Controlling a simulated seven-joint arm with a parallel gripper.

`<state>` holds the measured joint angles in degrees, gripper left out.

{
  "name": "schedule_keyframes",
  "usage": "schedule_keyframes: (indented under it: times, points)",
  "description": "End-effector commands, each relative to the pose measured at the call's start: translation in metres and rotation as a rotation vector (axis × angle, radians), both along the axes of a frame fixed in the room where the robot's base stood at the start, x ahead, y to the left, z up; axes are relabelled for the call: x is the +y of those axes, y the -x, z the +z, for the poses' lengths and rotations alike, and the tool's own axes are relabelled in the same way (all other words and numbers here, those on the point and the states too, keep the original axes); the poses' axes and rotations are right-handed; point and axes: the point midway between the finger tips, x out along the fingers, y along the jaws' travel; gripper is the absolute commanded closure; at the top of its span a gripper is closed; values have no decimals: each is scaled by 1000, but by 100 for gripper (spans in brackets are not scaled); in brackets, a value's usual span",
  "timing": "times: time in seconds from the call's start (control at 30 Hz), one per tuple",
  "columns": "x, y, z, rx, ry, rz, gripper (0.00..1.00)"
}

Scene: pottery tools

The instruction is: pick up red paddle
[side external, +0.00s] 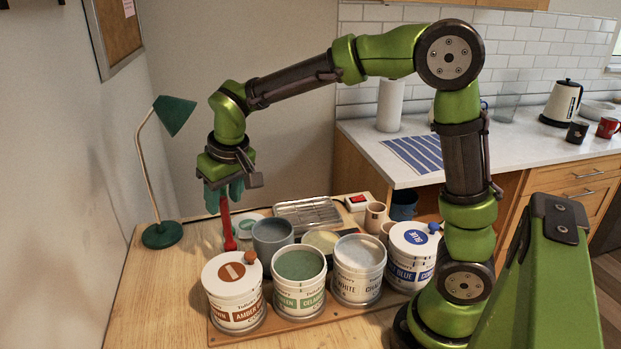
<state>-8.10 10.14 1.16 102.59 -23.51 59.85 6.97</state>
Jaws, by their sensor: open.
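The red paddle (226,222) is upright below my gripper (224,192), its wider lower end just behind the amber jar. Its upper end reaches up to the teal fingers. My gripper points down and is open, with its fingers around or beside the paddle's top; I cannot tell which from this side. Whether the fingers touch the paddle is also unclear. The paddle's lowest part is close to the jars, and what it rests on is hard to see.
An amber jar (234,298), a green glaze jar (299,283), a white jar (358,273) and a blue jar (411,257) stand in front on a wooden board. A grey-blue pot (272,239) is just right of the paddle. A green lamp (163,235) stands left.

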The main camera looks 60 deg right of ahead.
Motion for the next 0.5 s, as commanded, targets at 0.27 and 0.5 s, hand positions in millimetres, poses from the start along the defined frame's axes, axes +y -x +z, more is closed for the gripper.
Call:
schedule_keyframes:
  times: [0.27,0.5]
  points:
    - [-1,-7,-39,5,0,-1,53]
    - [-1,-12,-50,1,0,-1,53]
